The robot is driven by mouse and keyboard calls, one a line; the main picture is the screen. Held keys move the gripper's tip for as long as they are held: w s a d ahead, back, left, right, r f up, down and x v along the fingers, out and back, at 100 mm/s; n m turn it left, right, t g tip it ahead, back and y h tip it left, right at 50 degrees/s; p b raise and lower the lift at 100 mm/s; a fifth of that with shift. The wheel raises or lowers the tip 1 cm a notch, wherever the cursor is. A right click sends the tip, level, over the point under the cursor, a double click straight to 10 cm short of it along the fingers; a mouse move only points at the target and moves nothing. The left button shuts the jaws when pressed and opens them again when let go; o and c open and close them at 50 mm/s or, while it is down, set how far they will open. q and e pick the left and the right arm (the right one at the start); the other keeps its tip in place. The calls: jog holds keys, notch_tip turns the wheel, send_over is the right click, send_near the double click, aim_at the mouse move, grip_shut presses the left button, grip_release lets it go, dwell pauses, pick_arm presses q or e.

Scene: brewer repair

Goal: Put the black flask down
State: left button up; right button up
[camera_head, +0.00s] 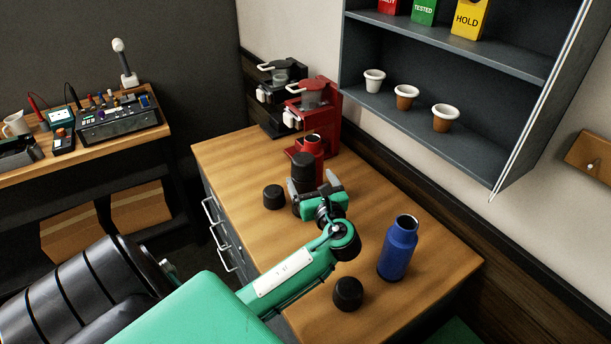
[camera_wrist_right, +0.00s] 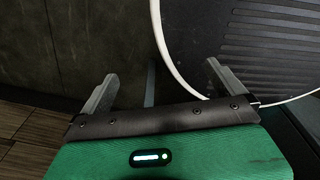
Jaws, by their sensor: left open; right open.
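The black flask (camera_head: 302,166) stands upright on the wooden counter, in front of the red brewer. My left gripper (camera_head: 314,182) is open at the flask's near side, with its two fingers pointing toward the flask and apart from each other. The green gripper body hides part of the area beside the flask's base, so I cannot tell whether a finger touches it. My right gripper (camera_wrist_right: 160,82) is open and empty in the right wrist view; it does not show in the head view.
A red flask (camera_head: 312,145) stands behind the black one, at the red brewer (camera_head: 325,115). A black brewer (camera_head: 270,112) is farther left. A blue flask (camera_head: 398,248) and black caps (camera_head: 273,196) (camera_head: 347,292) stand on the counter (camera_head: 410,310). A shelf (camera_head: 450,135) overhangs at right.

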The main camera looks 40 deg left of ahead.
aim_at(308, 172)
pick_arm(q)
jog(key=x, duration=0.3)
jog(key=shift+w+a+p, duration=0.55)
jog(key=shift+a+p, duration=0.1)
jog(key=shift+a, duration=0.1)
jog(key=p+x, duration=0.1)
jog(key=x, duration=0.2)
jog(key=shift+w+a+f, duration=0.15)
jog(key=shift+w+a, duration=0.05)
jog(key=shift+a, duration=0.1)
jog(key=shift+w+a+p, duration=0.15)
jog(key=shift+a+p, duration=0.1)
jog(key=shift+p, duration=0.05)
jog(key=shift+c, duration=0.5)
jog(key=c, duration=1.7)
pick_arm(e)
jog(key=r, duration=0.3)
jog(key=shift+w+a+r, duration=0.1)
jog(key=shift+w+r, duration=0.05)
jog(key=shift+w, duration=0.2)
